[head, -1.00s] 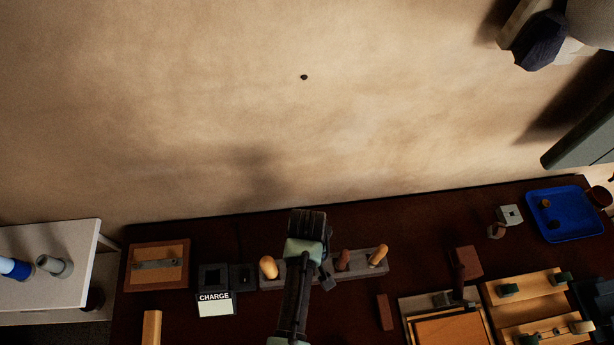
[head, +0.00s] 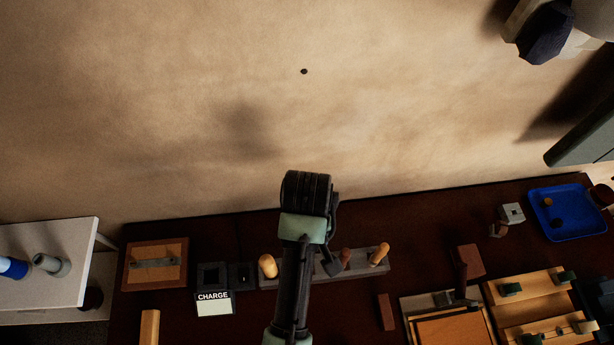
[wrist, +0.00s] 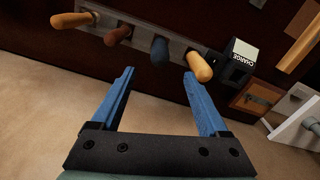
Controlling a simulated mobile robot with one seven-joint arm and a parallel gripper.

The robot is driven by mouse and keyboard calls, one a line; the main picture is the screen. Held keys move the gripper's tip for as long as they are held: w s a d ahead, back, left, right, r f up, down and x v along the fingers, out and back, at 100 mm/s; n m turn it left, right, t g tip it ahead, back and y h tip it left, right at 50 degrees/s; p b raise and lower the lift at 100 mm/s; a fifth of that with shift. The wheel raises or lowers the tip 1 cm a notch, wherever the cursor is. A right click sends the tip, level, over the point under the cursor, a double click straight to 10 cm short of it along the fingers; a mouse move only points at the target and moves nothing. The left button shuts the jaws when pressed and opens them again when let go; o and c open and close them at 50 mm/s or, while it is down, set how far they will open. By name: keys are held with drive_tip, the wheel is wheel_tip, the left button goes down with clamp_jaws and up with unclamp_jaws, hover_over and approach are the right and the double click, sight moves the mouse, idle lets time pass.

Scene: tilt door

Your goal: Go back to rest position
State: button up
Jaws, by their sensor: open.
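My gripper (wrist: 158,88) shows in the wrist view with its two blue fingers spread apart and nothing between them. In the head view my arm rises over the dark table (head: 240,325), and its dark wrist end stands in front of the far table edge and the wall; the fingers are hidden there. Beyond the fingers in the wrist view is the grey rack with several handles, among them an orange one (wrist: 198,65) and a blue one (wrist: 160,50). The gripper touches none of them.
The charge box (head: 214,303) and a wooden hinged plate (head: 155,264) stand left of my arm. A blue tray (head: 568,228), a brown block (head: 469,260) and wooden latch boards (head: 525,290) lie to the right. A white side table (head: 50,240) is at far left.

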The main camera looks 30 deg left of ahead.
idle(0.3)
drive_tip(key=w+r+m+t+y+b, duration=0.25)
drive_tip(key=w+r+t, duration=0.65)
drive_tip(key=w+r, duration=0.65)
drive_tip(key=w+d+r+m+t+b, duration=0.1)
drive_tip(key=w+d+r+t, duration=0.15)
drive_tip(key=r, duration=0.55)
drive_tip(key=w+d+r+m+t+b, duration=0.15)
drive_tip(key=r+t, duration=0.25)
drive_tip(key=r, duration=0.5)
drive_tip(key=s+d+r+m+t, duration=0.1)
drive_tip(key=s+r+t, duration=0.3)
drive_tip(key=r, duration=0.5)
drive_tip(key=s+d+r+m+t+h+b, duration=0.1)
drive_tip(key=s+d+r+m+t, duration=0.1)
drive_tip(key=r, duration=0.7)
drive_tip(key=s+d+r+m+t+h, duration=0.1)
drive_tip(key=s+d+r+t, duration=0.3)
drive_tip(key=r, duration=0.5)
drive_tip(key=s+t, duration=0.2)
drive_tip(key=s, duration=0.1)
drive_tip(key=shift+s+m+b, duration=0.3)
drive_tip(key=shift+s+m, duration=0.1)
drive_tip(key=shift+h, duration=0.25)
